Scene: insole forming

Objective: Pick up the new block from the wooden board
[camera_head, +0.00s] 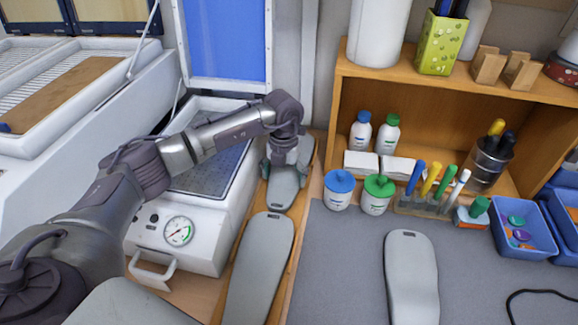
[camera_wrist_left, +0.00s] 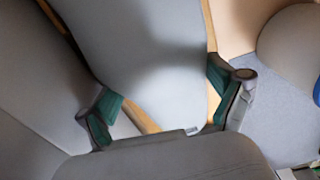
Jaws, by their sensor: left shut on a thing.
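Two grey, insole-shaped blocks are at the narrow wooden board (camera_head: 299,228). My left gripper (camera_head: 284,171) is at the far block (camera_head: 284,191), one finger on each side of it, and shut on it. The left wrist view shows the same block (camera_wrist_left: 165,75) between the green-padded fingers (camera_wrist_left: 163,102). I cannot tell whether it is clear of the board. The near block (camera_head: 262,262) lies on the board, closer to me. My right gripper is not in view.
A white press with a gauge (camera_head: 178,231) stands left of the board. A grey mat with another grey block (camera_head: 411,275) is to the right. Blue-lidded (camera_head: 339,190) and green-lidded (camera_head: 377,195) jars stand close to the board, before a wooden shelf (camera_head: 450,92).

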